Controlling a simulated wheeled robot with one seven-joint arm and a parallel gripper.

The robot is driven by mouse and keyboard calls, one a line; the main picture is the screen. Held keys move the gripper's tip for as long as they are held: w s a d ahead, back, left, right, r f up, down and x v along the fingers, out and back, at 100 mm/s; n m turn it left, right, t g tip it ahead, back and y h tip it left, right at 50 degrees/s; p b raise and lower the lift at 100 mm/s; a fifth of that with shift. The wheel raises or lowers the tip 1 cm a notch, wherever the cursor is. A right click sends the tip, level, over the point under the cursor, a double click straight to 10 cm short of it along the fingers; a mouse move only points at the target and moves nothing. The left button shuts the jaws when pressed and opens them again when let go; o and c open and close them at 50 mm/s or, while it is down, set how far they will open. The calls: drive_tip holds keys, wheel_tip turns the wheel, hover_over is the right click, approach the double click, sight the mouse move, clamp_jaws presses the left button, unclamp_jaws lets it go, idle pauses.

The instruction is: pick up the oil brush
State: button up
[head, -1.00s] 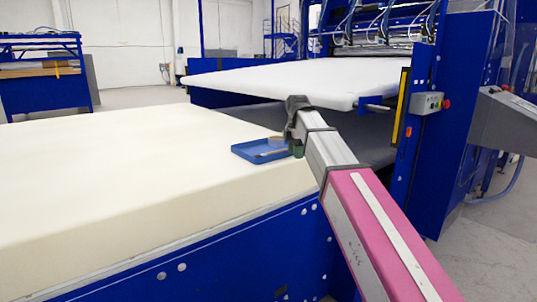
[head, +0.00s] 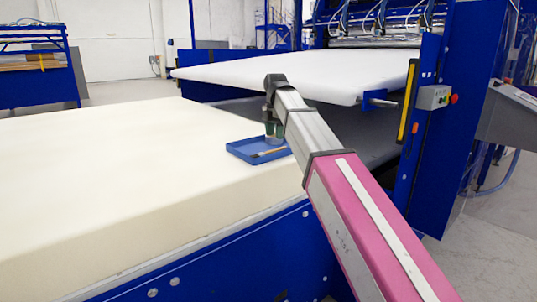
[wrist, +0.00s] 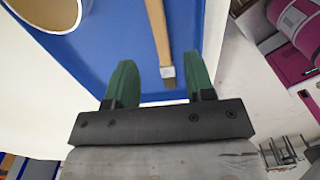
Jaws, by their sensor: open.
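The oil brush (wrist: 158,28) lies in a shallow blue tray (wrist: 100,45), its wooden handle running toward the top of the wrist view. Its metal band and dark tip point at my gripper. My gripper (wrist: 164,65) is open, with one green finger on either side of the brush's tip end. The brush is in line between the fingers, and they do not appear to touch it. In the head view, my gripper (head: 274,138) is over the far side of the tray (head: 240,150), and the brush (head: 271,152) shows as a thin strip.
A round cup (wrist: 52,14) stands in the tray, left of the brush in the wrist view. The tray sits on a large cream foam block (head: 110,160), near its right edge. A white sheet-covered bed (head: 300,75) and blue machine frame (head: 425,140) stand beyond.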

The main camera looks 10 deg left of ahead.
sight(274, 150)
drive_tip(key=shift+s+a+f, duration=0.1)
drive_tip(key=shift+f, duration=1.45)
drive_tip(key=shift+s+a+f, duration=0.1)
drive_tip(key=shift+f, duration=1.4)
drive_tip(key=shift+c, duration=0.3)
clamp_jaws()
